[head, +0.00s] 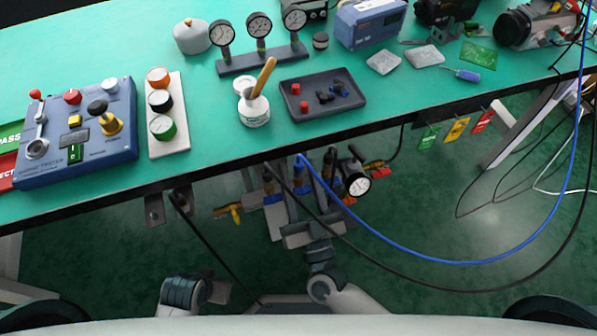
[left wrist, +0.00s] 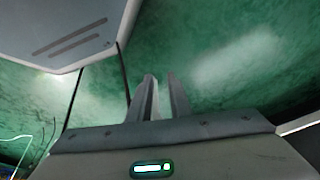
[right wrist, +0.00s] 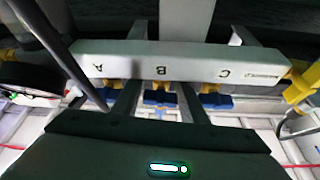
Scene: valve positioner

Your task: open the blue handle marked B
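In the right wrist view a pale manifold bar (right wrist: 180,62) carries the letters A, B and C. The blue handle below B (right wrist: 160,98) lies crosswise between the two fingers of my right gripper (right wrist: 158,103). Those fingers are spread, with a visible gap on each side of the handle. In the head view my right gripper (head: 306,195) reaches in at the valve assembly under the bench edge, and the B handle is hard to make out there. My left gripper (left wrist: 161,80) is empty, pointing over green floor, with a narrow gap between its fingers.
Blue handles sit beside it under A (right wrist: 104,97) and C (right wrist: 215,101), close to my right fingers. Yellow fittings (right wrist: 298,88) and a dark hose (right wrist: 45,40) flank the bar. The bench (head: 220,140) overhangs the assembly. A pressure gauge (head: 357,185) sits on its right.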

